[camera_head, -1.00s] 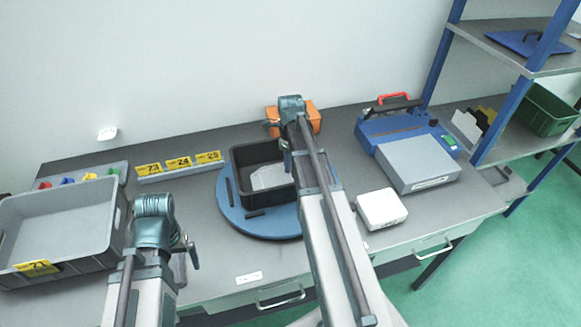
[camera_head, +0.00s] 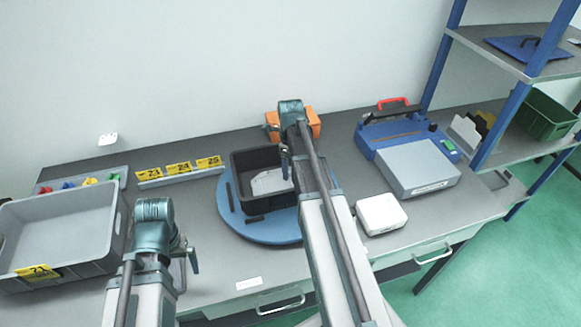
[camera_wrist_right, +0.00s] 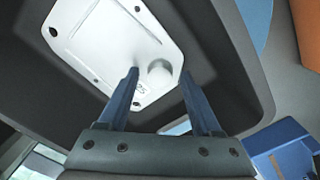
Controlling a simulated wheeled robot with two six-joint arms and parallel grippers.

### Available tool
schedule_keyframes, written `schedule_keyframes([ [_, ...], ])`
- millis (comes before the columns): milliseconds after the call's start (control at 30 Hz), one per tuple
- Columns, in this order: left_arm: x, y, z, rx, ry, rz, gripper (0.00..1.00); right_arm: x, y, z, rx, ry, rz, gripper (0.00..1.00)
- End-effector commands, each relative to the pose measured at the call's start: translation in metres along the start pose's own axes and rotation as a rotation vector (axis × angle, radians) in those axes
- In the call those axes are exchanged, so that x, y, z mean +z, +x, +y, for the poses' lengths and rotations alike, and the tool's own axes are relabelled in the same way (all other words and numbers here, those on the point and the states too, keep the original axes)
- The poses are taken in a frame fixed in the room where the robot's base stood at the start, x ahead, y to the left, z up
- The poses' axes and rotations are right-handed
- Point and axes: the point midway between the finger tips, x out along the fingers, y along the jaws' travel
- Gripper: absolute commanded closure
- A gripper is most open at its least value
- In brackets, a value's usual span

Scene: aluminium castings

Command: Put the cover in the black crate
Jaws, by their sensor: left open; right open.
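The cover (camera_head: 270,182) is a pale, flat plate with small holes and a round boss. It lies inside the black crate (camera_head: 244,204), and in the right wrist view the cover (camera_wrist_right: 100,45) fills much of the crate's floor. The crate stands on a blue round turntable (camera_head: 250,230). My right gripper (camera_wrist_right: 160,75) is open above the cover, its two blue fingers apart on either side of the boss, with nothing held. In the head view my right arm hides its fingers. My left gripper (camera_head: 190,250) is open over the table's front left, its fingers only partly visible.
A grey bin (camera_head: 60,262) stands at the left. Yellow number tags (camera_head: 179,167) line the back. An orange box (camera_head: 313,122) is behind the crate. A blue-grey machine (camera_head: 415,165) and a white box (camera_head: 381,213) stand at the right.

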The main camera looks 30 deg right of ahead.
Motion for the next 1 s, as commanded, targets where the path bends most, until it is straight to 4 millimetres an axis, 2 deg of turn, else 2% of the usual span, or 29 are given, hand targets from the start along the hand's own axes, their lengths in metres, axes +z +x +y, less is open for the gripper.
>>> schedule_keyframes([
  [267, 0.002, -0.034, -0.003, 0.0, 0.0, 0.0, 0.0, 0.0, -0.034, 0.0, 0.0, 0.0, 0.0, 0.34],
  [700, 0.006, -0.102, -0.01, 0.0, 0.002, 0.0, 0.0, 0.0, -0.102, 0.0, 0.0, 0.0, 0.0, 0.34],
  [833, 0.007, -0.114, -0.011, 0.001, -0.002, 0.0, 0.0, 0.0, -0.115, 0.0, 0.0, 0.0, 0.0, 0.34],
  [1000, 0.007, -0.118, -0.011, 0.001, -0.005, 0.0, 0.0, 0.0, -0.119, 0.0, 0.0, 0.0, 0.0, 0.34],
])
